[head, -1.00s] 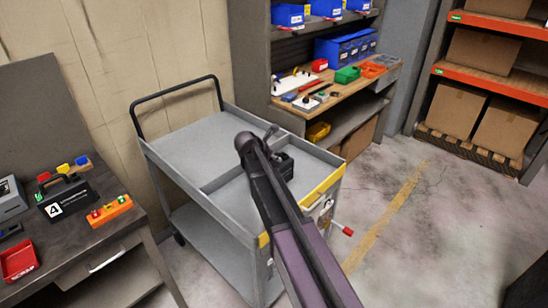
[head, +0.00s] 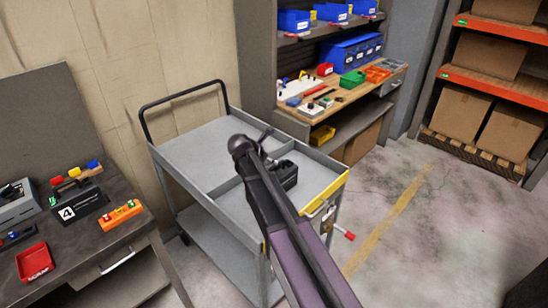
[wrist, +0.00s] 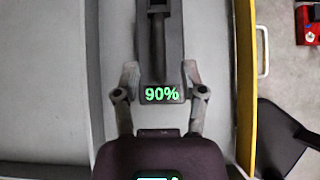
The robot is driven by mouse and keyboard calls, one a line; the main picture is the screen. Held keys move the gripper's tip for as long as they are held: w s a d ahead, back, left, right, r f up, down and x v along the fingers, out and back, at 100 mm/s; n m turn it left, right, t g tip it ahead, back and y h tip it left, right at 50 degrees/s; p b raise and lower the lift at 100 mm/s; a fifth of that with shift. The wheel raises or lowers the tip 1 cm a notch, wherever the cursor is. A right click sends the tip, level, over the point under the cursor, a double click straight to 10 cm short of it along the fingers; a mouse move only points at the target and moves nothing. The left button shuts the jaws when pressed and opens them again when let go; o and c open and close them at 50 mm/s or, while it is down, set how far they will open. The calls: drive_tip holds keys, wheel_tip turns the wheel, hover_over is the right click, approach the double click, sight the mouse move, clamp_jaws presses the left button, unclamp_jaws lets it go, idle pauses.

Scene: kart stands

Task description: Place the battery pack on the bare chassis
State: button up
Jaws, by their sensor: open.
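A dark battery pack (head: 287,175) lies on the top of a grey cart (head: 190,145), partly hidden by my arm. In the wrist view the pack (wrist: 175,30) has a black bar handle and a green "90%" display. My gripper (wrist: 160,78) is open, with one finger on each side of the pack's display end. I cannot tell whether the fingers touch it. In the head view my arm hides the fingertips. I cannot clearly identify the bare chassis; small white and black parts (head: 293,88) on the back workbench are too small to tell.
The cart has a raised rim, a divider and a yellow front edge (head: 330,190). A left bench (head: 100,240) holds a black box marked 4 (head: 78,208), an orange block (head: 120,215) and a red scrap tray (head: 34,262). Shelves with cardboard boxes (head: 460,112) stand right.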

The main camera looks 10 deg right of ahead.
drive_tip(key=shift+p+v, duration=1.5)
drive_tip(key=shift+v, duration=1.05)
drive_tip(key=s+d+f+m+g+y, duration=0.2)
drive_tip(key=s+d+m+y, duration=0.1)
drive_tip(key=s+m, duration=0.9)
drive_tip(key=s+d+f+m+g+y, duration=0.3)
drive_tip(key=s+d+m+y, duration=0.1)
drive_tip(key=s+m, duration=0.9)
drive_tip(key=shift+d+f, duration=0.15)
drive_tip(key=shift+d, duration=0.05)
drive_tip(key=shift+w, duration=0.1)
